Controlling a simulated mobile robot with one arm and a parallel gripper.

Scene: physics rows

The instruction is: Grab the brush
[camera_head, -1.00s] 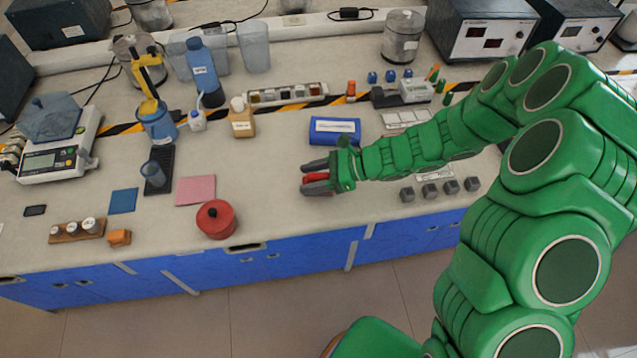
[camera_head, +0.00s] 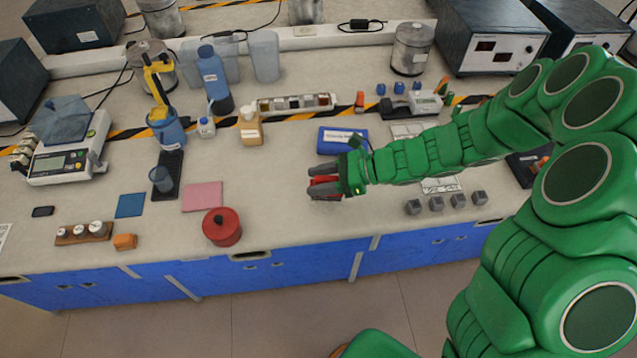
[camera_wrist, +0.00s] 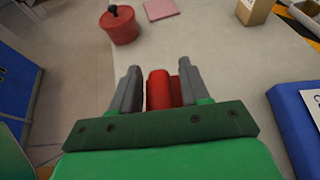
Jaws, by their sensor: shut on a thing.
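My gripper (camera_head: 315,183) is over the front middle of the bench, its fingers pointing left. It is shut on a red object, which I take to be the brush (camera_head: 324,181); no bristles are visible. In the wrist view, the red brush (camera_wrist: 159,90) sits between the two grey fingers of my gripper (camera_wrist: 158,72), and a second red part shows beside the right finger. The fingers hide much of it. I cannot tell whether it touches the bench.
A red lidded pot (camera_head: 222,227) and a pink pad (camera_head: 202,196) lie to the left. A blue box (camera_head: 342,140) is just behind my gripper. Several grey cubes (camera_head: 436,203) stand to the right near the front edge. The bench between the pot and gripper is clear.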

